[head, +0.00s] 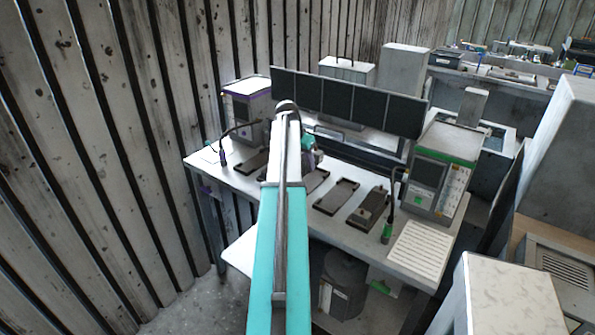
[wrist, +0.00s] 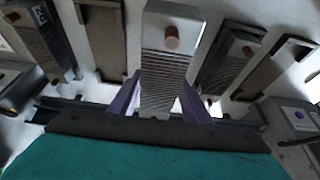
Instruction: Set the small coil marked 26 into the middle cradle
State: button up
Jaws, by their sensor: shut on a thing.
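In the wrist view, my gripper (wrist: 161,92) is shut on a grey ribbed coil (wrist: 165,66) with a copper-coloured knob on its end. No number shows on the held coil. A dark, empty cradle (wrist: 103,40) lies left of it, and another empty-looking cradle (wrist: 274,68) lies to the right. I cannot tell whether the held coil touches anything below it. In the head view, my arm hides the held coil and part of the cradle row; an open cradle (head: 337,196) shows right of the arm.
In the head view, instrument boxes (head: 443,168) and a dark panel (head: 345,101) border the bench. A ribbed white pad (head: 420,248) lies front right.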

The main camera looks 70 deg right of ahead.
jog(key=f, duration=0.1)
jog(key=w+a+f, duration=0.1)
jog(key=f, duration=0.1)
jog(key=shift+w+a, duration=0.4)
jog(key=shift+a+b+x, duration=0.2)
jog(key=shift+b+x, duration=0.75)
jog(key=shift+x, duration=1)
jog(key=shift+s+d+f, duration=0.1)
jog(key=shift+s+d, duration=0.15)
jog(key=shift+d, duration=0.75)
jog(key=shift+s+d+f, duration=0.1)
jog(key=shift+s+d, duration=0.1)
jog(key=shift+d, duration=0.75)
jog(key=shift+s+d+f, duration=0.1)
jog(key=shift+s+d, duration=0.15)
jog(key=shift+d, duration=0.75)
jog(key=shift+a+r, duration=0.1)
jog(key=shift+f+b, duration=0.85)
jog(key=shift+f, duration=0.5)
jog(key=o, duration=1.5)
jog(key=shift+c, duration=0.2)
